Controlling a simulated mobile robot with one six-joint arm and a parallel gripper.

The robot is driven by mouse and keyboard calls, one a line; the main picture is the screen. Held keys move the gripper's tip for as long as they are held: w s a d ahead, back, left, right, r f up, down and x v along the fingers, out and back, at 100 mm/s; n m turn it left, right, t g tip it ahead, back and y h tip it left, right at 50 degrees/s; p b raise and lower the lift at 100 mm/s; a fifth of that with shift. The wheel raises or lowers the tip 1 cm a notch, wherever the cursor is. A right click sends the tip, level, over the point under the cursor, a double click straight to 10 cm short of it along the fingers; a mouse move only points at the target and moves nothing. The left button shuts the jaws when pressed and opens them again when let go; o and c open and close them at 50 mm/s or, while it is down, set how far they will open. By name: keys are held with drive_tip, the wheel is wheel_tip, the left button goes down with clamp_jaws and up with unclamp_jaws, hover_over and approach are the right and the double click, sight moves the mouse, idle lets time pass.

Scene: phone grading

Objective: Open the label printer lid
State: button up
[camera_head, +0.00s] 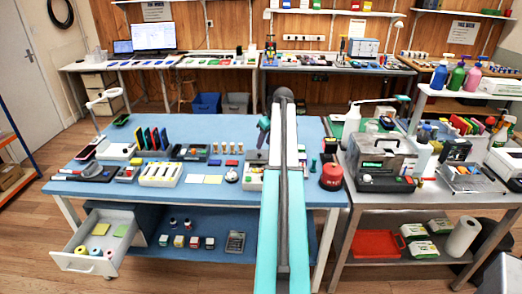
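I cannot tell for sure which device is the label printer. A low dark device (190,153) sits mid-left on the blue bench, and a small white unit (252,180) sits beside my arm. No lid can be clearly made out as raised on the dark device or the white unit. My arm, with grey and turquoise links, rises through the middle of the view and hides part of the blue bench behind it. My gripper cannot be made out.
The blue workbench (215,128) has clear room along its back. A red round container (331,176) stands near its right end. An open white drawer (98,240) juts out at the lower left. Bottles and a clear-lidded tray (468,178) crowd the right bench.

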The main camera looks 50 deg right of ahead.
sight(261, 159)
drive_tip(key=shift+p+x, duration=0.65)
drive_tip(key=shift+x, duration=2.65)
drive_tip(key=shift+s, duration=0.1)
clamp_jaws()
